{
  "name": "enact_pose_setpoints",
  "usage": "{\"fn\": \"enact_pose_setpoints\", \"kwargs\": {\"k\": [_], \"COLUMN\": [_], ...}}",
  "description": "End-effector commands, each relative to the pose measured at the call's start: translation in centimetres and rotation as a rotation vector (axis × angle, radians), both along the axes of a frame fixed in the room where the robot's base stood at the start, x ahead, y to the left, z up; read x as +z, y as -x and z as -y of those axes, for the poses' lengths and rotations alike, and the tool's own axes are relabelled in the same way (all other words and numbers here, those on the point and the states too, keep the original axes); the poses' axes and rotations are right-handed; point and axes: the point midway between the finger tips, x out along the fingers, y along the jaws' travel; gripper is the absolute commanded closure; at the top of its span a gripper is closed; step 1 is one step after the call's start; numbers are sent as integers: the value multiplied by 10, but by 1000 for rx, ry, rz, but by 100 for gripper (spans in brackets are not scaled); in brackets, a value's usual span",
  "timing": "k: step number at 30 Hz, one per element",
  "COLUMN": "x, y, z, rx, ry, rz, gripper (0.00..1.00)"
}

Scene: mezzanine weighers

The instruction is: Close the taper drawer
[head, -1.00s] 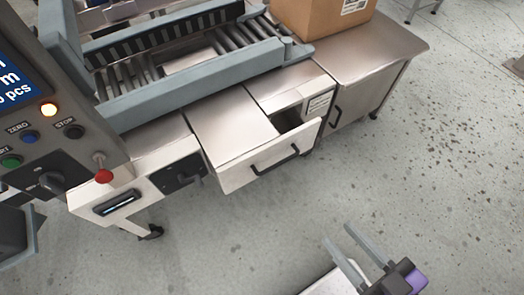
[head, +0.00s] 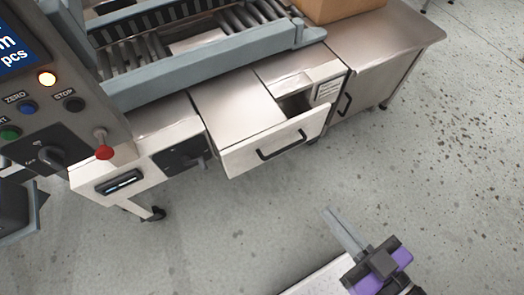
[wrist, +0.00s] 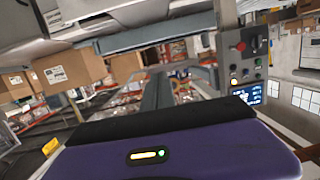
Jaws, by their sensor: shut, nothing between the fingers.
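The taper drawer (head: 240,155) stands pulled out of the metal cabinet below the roller conveyor in the head view. Its pale front carries a black bar handle (head: 282,146), and a dark gap shows behind the front's right end. My gripper (head: 332,213), with grey fingers and a purple body, is at the lower right of the head view. Its fingers are together and empty, in front of the drawer and apart from the handle. The wrist view shows my purple gripper body across the bottom; the drawer cannot be made out there.
A control panel (head: 60,120) with a red knob and several buttons stands at the left. A roller conveyor (head: 200,75) lies above the drawer. A cabinet (head: 375,85) with a box (head: 335,8) on top adjoins at right. The speckled floor before the drawer is clear.

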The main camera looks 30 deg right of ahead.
Motion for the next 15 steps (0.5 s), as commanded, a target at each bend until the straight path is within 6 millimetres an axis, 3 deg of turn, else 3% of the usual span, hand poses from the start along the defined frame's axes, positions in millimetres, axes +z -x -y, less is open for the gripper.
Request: {"fn": "enact_pose_setpoints", "kwargs": {"k": [1,3,8,15], "x": [-30,-58,-118,-197], "y": [-14,-33,-81,-153], "z": [-4,-9,-21,-33], "rx": [19,32,37,-15], "ry": [-24,-98,-373,-922], "rz": [29,61,109,124], "gripper": [100,100,100,100]}}
